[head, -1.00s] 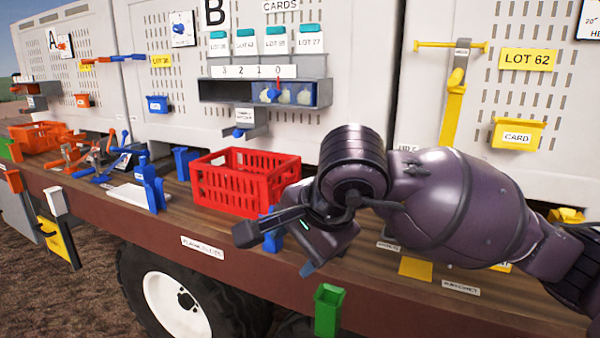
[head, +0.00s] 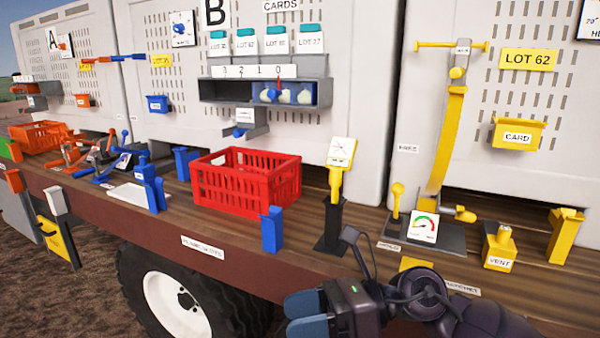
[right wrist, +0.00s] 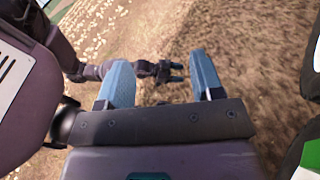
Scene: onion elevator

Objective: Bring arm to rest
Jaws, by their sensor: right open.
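My right gripper (head: 290,316) is low at the bottom of the head view, in front of the deck's front edge. In the right wrist view its two blue fingers (right wrist: 160,75) stand apart with nothing between them, above bare ground. Another arm of mine with a small dark gripper, my left gripper (right wrist: 178,72), shows beyond them in that view. It is too small to tell whether it is open. The left arm does not show in the head view.
The wooden deck (head: 330,245) carries a red crate (head: 245,180), a black-based post with a yellow handle (head: 337,185), a gauge card (head: 424,226) and a yellow vent box (head: 499,248). A wheel (head: 177,304) is below. A dark tyre (right wrist: 312,120) is close on the right in the wrist view.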

